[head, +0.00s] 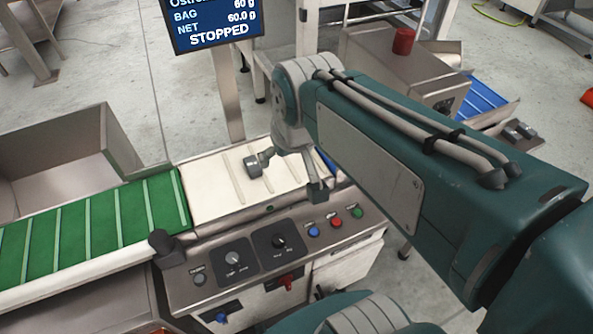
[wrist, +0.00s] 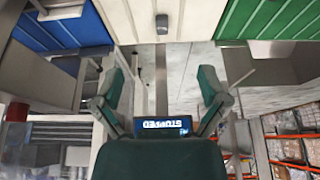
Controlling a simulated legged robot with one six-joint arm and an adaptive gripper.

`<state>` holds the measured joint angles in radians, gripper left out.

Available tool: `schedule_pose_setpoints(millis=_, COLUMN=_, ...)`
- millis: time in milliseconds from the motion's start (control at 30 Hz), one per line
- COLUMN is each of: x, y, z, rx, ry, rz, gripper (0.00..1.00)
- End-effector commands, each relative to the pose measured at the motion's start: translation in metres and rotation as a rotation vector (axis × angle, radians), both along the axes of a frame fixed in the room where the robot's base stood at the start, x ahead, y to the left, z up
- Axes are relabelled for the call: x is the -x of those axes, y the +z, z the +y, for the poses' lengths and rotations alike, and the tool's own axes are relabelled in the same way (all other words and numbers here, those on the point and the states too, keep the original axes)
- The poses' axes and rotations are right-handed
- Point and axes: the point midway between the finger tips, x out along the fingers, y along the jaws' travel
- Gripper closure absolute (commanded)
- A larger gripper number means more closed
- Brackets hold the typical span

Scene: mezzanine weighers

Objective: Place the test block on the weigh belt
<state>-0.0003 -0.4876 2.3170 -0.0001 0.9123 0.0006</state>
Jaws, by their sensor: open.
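The white weigh belt (head: 213,190) with raised cross strips lies between the green belt and the blue belt. A small grey metal piece, which looks like the test block (head: 254,166), rests near the middle of the weigh belt. It also shows in the wrist view (wrist: 162,24), on the pale belt at the top middle. My gripper (wrist: 162,70) is open and empty there, its two fingers wide apart, with the block beyond their tips. In the head view my gripper hangs low over the right part of the weigh belt, beside the block, partly hidden by my arm.
The green belt (head: 90,225) runs left. A control panel (head: 270,245) with knobs and buttons lines the near side. The display (head: 215,25), on a pole behind the belt, reads STOPPED, net 60.0 g. A steel bin (head: 50,150) stands at the left.

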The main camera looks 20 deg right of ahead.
Motion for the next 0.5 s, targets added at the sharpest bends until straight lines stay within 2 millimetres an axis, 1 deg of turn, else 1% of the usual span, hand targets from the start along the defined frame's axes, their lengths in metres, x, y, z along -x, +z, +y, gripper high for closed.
schedule_pose_setpoints(millis=33, x=0.014, y=0.001, z=0.000, rx=0.000, ry=0.000, rz=-0.023, gripper=0.07)
schedule_pose_setpoints(millis=100, x=0.031, y=-0.002, z=0.000, rx=0.000, ry=0.000, rz=-0.046, gripper=0.07)
schedule_pose_setpoints(millis=200, x=0.049, y=-0.006, z=0.000, rx=0.000, ry=0.000, rz=-0.072, gripper=0.07)
schedule_pose_setpoints(millis=333, x=0.062, y=-0.010, z=0.000, rx=0.000, ry=0.000, rz=-0.090, gripper=0.07)
schedule_pose_setpoints(millis=500, x=0.065, y=-0.011, z=0.000, rx=0.000, ry=0.000, rz=-0.092, gripper=0.07)
